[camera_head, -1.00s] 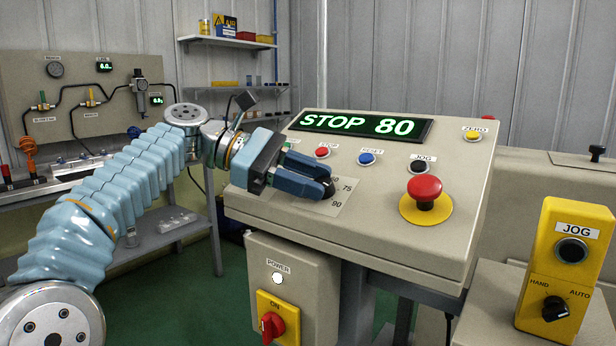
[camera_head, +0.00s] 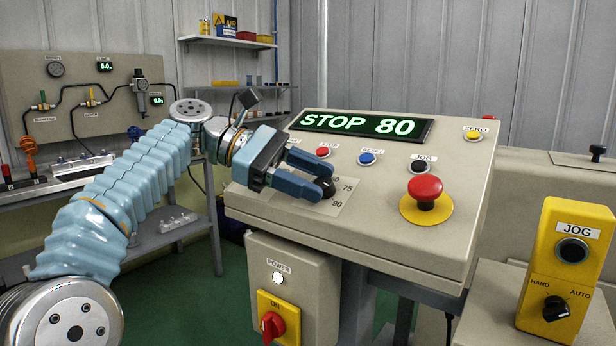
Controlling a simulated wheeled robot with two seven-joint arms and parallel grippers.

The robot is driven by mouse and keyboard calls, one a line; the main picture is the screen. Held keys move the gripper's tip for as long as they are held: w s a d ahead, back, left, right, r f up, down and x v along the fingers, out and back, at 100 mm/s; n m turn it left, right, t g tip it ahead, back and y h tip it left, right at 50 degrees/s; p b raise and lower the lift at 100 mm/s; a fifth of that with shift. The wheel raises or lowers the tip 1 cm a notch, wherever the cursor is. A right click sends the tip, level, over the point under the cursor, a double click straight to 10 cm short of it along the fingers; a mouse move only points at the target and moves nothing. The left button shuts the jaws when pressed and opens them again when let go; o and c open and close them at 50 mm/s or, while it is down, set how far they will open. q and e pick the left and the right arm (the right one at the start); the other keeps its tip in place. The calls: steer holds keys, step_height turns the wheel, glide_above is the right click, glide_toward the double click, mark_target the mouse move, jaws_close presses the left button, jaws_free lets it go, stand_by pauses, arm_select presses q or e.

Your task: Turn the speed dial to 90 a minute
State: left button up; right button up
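The speed dial (camera_head: 328,187) is a small black knob on the sloped console face, with a printed scale plate (camera_head: 345,205) showing 75 and 90 to its right. My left gripper (camera_head: 326,181) is at the dial, its two blue fingers on either side of the knob and hiding part of it and of the scale. The fingertips look close to or touching the knob; I cannot tell whether they grip it. My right gripper is not in view.
On the console are a red stop button (camera_head: 322,152), a blue reset button (camera_head: 366,158), a black jog button (camera_head: 418,166) and a large red mushroom button (camera_head: 425,190). A power box (camera_head: 290,285) stands below, and a yellow jog box (camera_head: 567,265) at right.

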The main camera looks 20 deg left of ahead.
arm_select(q)
steer(key=v, duration=0.6)
steer(key=shift+w+a, duration=0.1)
steer(key=shift+a, duration=0.1)
steer(key=shift+a+r, duration=0.25)
steer(key=shift+a, duration=0.3)
steer(key=shift+o, duration=0.4)
